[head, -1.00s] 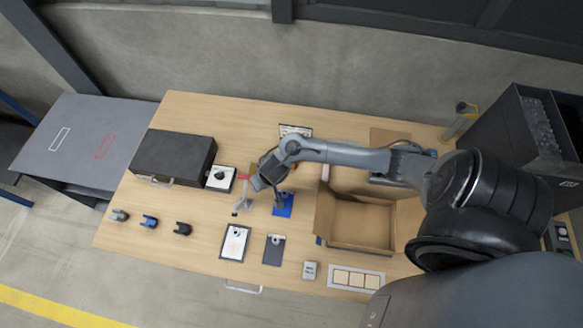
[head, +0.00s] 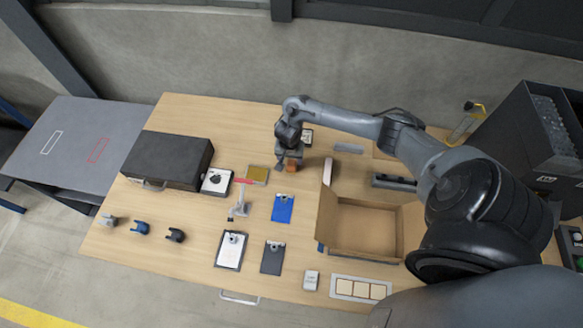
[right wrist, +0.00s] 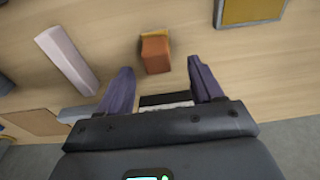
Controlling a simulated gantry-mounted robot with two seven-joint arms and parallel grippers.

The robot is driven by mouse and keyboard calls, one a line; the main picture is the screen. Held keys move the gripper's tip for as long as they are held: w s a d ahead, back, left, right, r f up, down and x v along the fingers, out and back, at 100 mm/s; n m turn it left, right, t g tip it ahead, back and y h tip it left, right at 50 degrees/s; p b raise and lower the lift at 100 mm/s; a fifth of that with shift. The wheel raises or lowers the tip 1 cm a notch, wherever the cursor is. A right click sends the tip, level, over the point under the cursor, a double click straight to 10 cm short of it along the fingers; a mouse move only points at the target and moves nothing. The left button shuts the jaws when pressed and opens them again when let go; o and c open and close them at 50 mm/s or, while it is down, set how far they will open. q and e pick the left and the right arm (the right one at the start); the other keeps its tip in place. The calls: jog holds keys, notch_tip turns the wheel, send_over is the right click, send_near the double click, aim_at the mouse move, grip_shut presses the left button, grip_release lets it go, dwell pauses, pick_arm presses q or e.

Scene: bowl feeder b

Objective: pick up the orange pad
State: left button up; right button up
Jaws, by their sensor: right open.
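The orange pad (head: 292,167) is a small orange block on the wooden table (head: 180,112), toward the back middle. In the right wrist view the orange pad (right wrist: 156,56) lies just ahead of the fingertips, between their lines, with a yellowish part at its far end. My right gripper (head: 290,170) is over the pad and partly covers it in the head view. In the wrist view the gripper (right wrist: 159,68) is open, with a finger to each side and a gap to the pad. My left gripper is not in view.
A yellow-faced board (head: 257,174) lies left of the pad; a pale bar (head: 349,147) lies right, also in the wrist view (right wrist: 67,58). A blue clipboard (head: 283,209) and open cardboard box (head: 364,229) are nearer. A small stand (head: 239,206) stands front left.

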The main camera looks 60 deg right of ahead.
aim_at(291, 163)
jog(key=f, duration=0.1)
jog(key=f+b, duration=0.1)
jog(key=f, duration=0.2)
jog(key=shift+s+d+f, duration=0.15)
jog(key=shift+d, duration=0.1)
jog(key=shift+d+f+b, duration=0.1)
jog(key=shift+f+b, duration=0.25)
jog(key=shift+f, duration=0.2)
jog(key=c, duration=1.2)
jog(key=shift+r, duration=0.1)
